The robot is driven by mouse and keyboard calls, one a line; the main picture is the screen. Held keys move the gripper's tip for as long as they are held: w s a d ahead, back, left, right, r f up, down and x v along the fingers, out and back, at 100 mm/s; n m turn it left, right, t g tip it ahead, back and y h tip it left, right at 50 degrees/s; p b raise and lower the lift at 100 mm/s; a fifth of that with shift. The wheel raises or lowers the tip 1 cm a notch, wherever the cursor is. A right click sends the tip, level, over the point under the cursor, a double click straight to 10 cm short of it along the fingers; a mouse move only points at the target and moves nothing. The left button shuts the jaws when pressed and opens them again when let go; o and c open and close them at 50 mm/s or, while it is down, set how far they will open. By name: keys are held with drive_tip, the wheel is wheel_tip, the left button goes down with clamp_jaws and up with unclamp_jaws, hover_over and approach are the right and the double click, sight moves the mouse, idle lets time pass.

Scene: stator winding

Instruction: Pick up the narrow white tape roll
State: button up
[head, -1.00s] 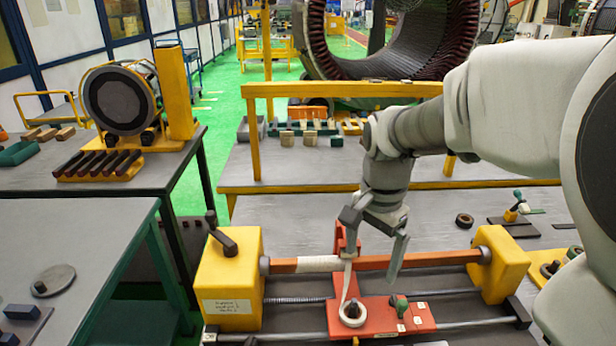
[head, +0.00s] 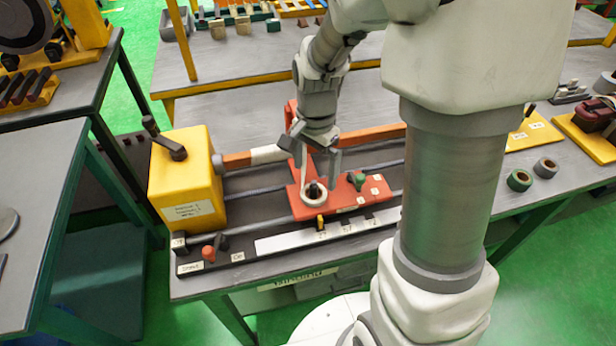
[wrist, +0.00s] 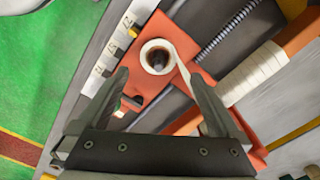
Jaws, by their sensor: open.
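A white tape roll (head: 313,194) sits around a dark post on the red carriage (head: 350,205). A strip of white tape runs up from it toward the orange bar (head: 375,143), which has a white wrapped section (head: 268,154). The roll also shows in the wrist view (wrist: 146,50), beyond and between my fingertips. My gripper (head: 320,170) points down above the carriage, close to the roll. Its fingers are spread with nothing gripped between them, as the wrist view (wrist: 160,82) shows. I cannot tell the exact height gap to the roll.
A yellow block (head: 185,190) with a dark handle stands left of the carriage. A green knob (head: 358,180) sits on the carriage right of the roll. A dark green roll (head: 519,180) and a greyish roll (head: 545,168) lie on the table at right.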

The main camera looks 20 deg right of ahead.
sight(314, 181)
drive_tip(key=shift+s+a+f, duration=0.1)
drive_tip(key=shift+s+f, duration=0.05)
drive_tip(key=shift+f, duration=1.35)
drive_tip(key=shift+s+f, duration=0.1)
drive_tip(key=shift+f, duration=1.35)
drive_tip(key=c, duration=1.3)
